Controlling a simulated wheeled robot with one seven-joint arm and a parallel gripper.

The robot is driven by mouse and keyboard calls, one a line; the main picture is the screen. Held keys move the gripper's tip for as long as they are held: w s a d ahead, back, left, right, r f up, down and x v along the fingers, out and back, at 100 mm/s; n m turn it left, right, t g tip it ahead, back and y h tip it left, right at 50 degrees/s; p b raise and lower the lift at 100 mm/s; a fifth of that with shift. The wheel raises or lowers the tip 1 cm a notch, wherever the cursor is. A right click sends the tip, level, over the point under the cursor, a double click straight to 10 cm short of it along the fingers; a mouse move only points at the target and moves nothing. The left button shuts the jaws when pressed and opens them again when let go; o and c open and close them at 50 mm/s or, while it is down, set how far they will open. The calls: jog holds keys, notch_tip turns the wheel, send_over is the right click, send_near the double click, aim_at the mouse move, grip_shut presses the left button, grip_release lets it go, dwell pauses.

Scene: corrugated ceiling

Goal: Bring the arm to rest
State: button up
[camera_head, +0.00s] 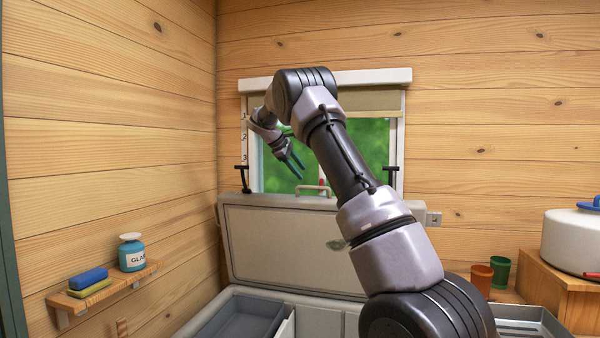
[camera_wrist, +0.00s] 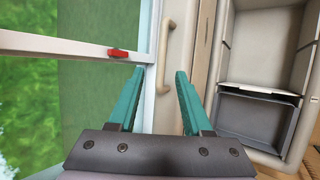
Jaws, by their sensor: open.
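My gripper (camera_head: 294,163) is raised in front of the window, above the open lid of a chest. Its teal fingers point down and to the right in the head view. In the wrist view my gripper (camera_wrist: 158,75) has its two fingers spread apart with nothing between them. My arm is bent, rising from the lower right and folding over at the top. No object is held.
The chest lid (camera_head: 290,245) stands upright with a handle (camera_head: 312,189) near my gripper. A grey tray (camera_head: 240,322) sits in the chest. A shelf (camera_head: 105,288) holds sponges and a bottle (camera_head: 132,253). Two cups (camera_head: 481,279) and a white pot (camera_head: 570,242) stand at right.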

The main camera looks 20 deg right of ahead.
jog(key=s+a+r+m+t+y, duration=0.1)
jog(key=s+a+r+m+y, duration=0.1)
jog(key=s, duration=0.6)
jog(key=s+a+r+m+y, duration=0.1)
jog(key=s+r+m+y, duration=0.15)
jog(key=s, duration=0.65)
jog(key=s+a+r+m+t+y, duration=0.1)
jog(key=s+a+m+y, duration=0.1)
jog(key=s, duration=0.6)
jog(key=s+a+f+m+t+y, duration=0.1)
jog(key=s+a+f+m+y, duration=0.1)
jog(key=s, duration=0.9)
jog(key=s+a+f+m+t+y, duration=0.1)
jog(key=s+a+f+m, duration=0.3)
jog(key=s, duration=0.7)
jog(key=shift+s+a+f+m+y, duration=0.25)
jog(key=shift+a+f+m+y, duration=0.15)
jog(key=shift+a, duration=0.65)
jog(key=shift+r, duration=0.1)
